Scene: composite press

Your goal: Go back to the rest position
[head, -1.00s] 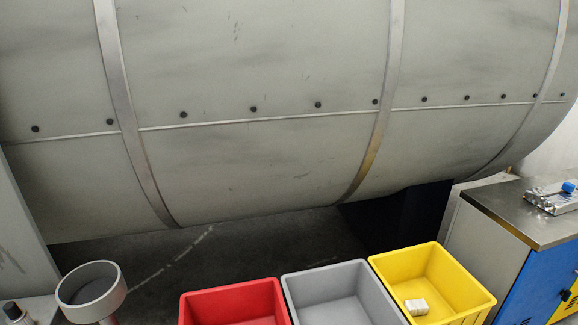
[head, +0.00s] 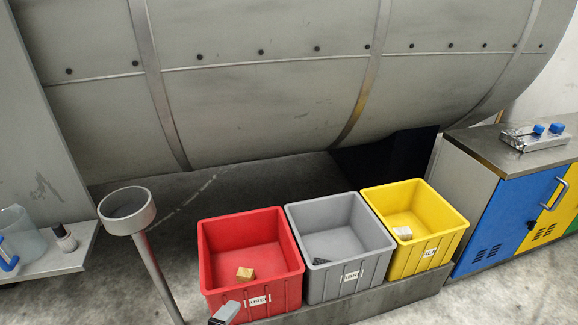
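Neither of my grippers can be made out in the head view. A small grey and dark piece (head: 225,313) pokes up at the bottom edge in front of the red bin. I cannot tell whether it is part of my arm.
A red bin (head: 213,268) holds a tan block (head: 245,273), a grey bin (head: 322,219) a dark piece (head: 321,261), a yellow bin (head: 404,190) a whitish block (head: 402,232). A round cup on a post (head: 128,225) stands left, a metal-topped cabinet (head: 487,152) right. A large grey cylinder (head: 260,100) spans behind.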

